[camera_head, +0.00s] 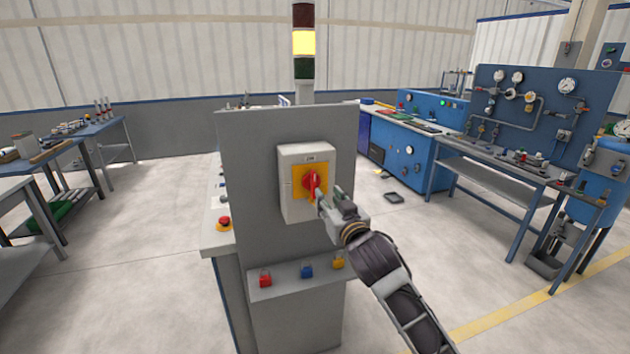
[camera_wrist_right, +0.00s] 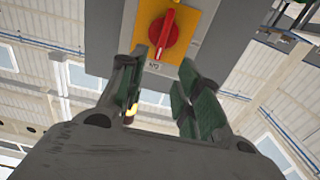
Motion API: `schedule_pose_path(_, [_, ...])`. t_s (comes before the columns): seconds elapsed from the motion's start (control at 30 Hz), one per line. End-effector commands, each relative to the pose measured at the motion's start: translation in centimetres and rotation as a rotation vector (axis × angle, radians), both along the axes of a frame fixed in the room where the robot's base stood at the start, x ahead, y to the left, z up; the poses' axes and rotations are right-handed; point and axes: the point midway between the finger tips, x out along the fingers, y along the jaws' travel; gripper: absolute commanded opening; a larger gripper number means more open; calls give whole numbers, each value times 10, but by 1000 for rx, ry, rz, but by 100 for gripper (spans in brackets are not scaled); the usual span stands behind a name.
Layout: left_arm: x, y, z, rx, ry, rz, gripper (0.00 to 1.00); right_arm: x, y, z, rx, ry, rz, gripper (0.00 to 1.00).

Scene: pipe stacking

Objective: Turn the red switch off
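The red switch (camera_head: 312,181) is a rotary knob on a yellow plate (camera_head: 299,190), set in a light grey box on the front of a grey cabinet. In the right wrist view the red knob (camera_wrist_right: 168,30) shows at the top, its handle bar slightly tilted from vertical. My right gripper (camera_head: 328,197) is just in front of the knob, at its lower right. In the wrist view its two fingers (camera_wrist_right: 157,88) are spread with a gap between them and nothing held. The knob lies beyond the fingertips; whether a finger touches it I cannot tell. My left gripper is not in view.
Red (camera_head: 265,278), blue (camera_head: 307,270) and yellow (camera_head: 338,261) padlocks sit on a ledge below the box. A signal tower (camera_head: 304,42) with its yellow section lit stands behind the cabinet. A red push button (camera_head: 224,222) is at the left. Workbenches stand on both sides, with open floor between.

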Motion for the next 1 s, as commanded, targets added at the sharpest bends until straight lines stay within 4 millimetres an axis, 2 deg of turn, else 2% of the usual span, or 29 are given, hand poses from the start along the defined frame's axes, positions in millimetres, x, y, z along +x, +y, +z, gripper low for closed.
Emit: schedule_pose_path(1.0, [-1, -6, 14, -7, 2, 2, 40, 85, 27, 1, 1, 0, -1, 34])
